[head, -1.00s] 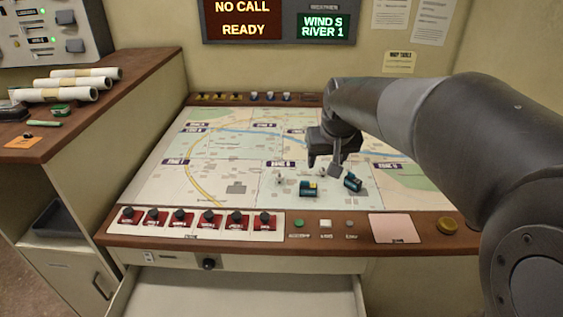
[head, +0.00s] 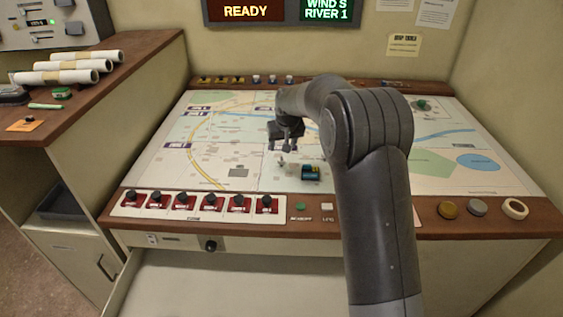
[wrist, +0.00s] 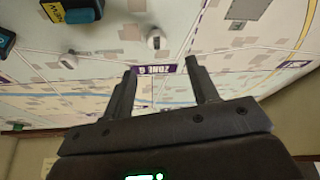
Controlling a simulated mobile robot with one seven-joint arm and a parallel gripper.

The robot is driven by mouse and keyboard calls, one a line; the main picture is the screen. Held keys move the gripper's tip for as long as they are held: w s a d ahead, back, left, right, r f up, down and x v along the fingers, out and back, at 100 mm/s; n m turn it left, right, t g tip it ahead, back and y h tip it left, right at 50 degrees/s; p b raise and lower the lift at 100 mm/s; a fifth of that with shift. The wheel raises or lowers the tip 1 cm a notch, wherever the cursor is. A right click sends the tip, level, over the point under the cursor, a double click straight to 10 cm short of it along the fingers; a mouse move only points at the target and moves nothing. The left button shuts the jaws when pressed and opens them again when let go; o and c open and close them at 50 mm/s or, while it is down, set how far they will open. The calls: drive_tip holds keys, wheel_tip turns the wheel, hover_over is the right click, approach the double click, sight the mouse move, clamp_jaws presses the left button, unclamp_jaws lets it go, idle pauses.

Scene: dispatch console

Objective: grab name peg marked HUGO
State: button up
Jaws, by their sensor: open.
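I cannot read the name HUGO on anything. Two small white peg-like pieces stand on the map; one white piece (head: 281,161) shows in the head view, just in front of my gripper (head: 285,148). Whether the white pieces bear names is too small to tell.
A teal and yellow block (head: 311,173) stands on the map near the white pieces. Several red pieces with black knobs (head: 183,201) line the console's front edge. An open drawer (head: 230,285) sticks out below. Rolled papers (head: 75,64) lie on the left counter.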

sight(281, 158)
drive_tip(key=x, duration=1)
drive_tip(key=shift+d, duration=0.15)
drive_tip(key=c, duration=1)
